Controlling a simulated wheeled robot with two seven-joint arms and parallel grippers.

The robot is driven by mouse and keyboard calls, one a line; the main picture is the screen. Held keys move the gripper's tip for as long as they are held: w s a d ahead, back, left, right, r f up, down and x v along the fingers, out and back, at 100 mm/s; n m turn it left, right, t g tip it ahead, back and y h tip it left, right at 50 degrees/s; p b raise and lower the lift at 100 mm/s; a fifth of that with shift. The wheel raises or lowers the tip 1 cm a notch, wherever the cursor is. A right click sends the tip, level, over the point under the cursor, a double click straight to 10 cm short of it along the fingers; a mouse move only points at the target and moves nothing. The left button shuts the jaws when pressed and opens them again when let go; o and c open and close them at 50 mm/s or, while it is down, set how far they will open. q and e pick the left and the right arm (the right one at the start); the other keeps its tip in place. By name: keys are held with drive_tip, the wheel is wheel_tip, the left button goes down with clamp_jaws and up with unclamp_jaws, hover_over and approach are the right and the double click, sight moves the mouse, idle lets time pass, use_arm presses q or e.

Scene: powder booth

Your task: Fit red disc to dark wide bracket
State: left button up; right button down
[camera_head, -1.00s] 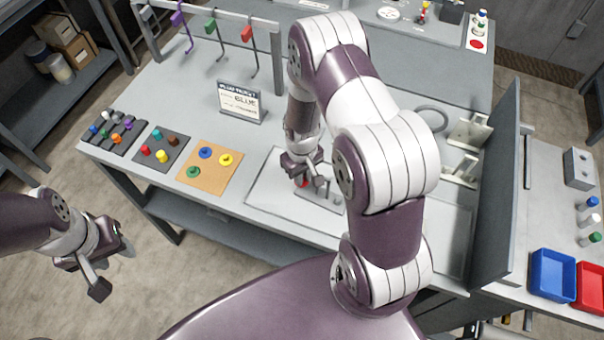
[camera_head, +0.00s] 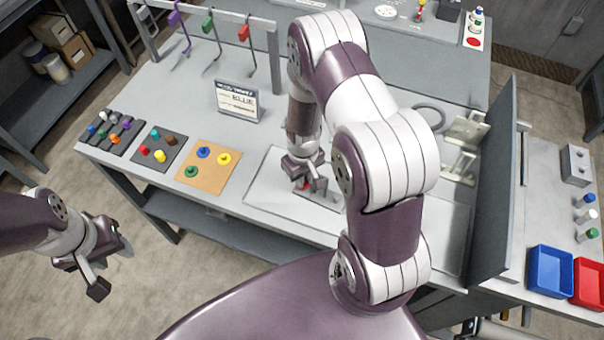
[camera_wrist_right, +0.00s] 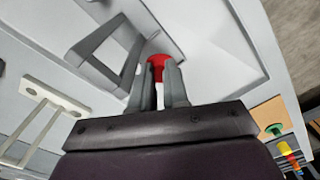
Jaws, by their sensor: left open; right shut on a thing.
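The red disc (camera_wrist_right: 158,62) is between the fingertips of my right gripper (camera_wrist_right: 160,82), which is shut on it. In the head view that gripper (camera_head: 308,182) is low over the pale mat at the table's front, with a bit of red at its fingers. The dark wide bracket (camera_wrist_right: 98,52) has a grey raised frame beside the disc in the right wrist view. Its flat part reaches behind the disc. I cannot tell whether disc and bracket touch. In the head view the arm and gripper hide most of the bracket. My left gripper (camera_head: 110,268) is open and empty, off the table's front left.
A tan board (camera_head: 208,180) with coloured discs and a dark board (camera_head: 160,152) with coloured pegs lie to the left. A sign (camera_head: 238,100) and a hook rack stand behind. Pale brackets (camera_head: 462,165) and an upright grey panel (camera_head: 488,190) are at the right.

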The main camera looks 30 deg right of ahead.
drive_tip(key=shift+s+f, duration=0.1)
drive_tip(key=shift+s, duration=0.45)
drive_tip(key=shift+f, duration=0.15)
idle(1.5)
drive_tip(key=shift+f, duration=0.15)
drive_tip(key=shift+s+f, duration=0.1)
drive_tip(key=shift+s, duration=0.05)
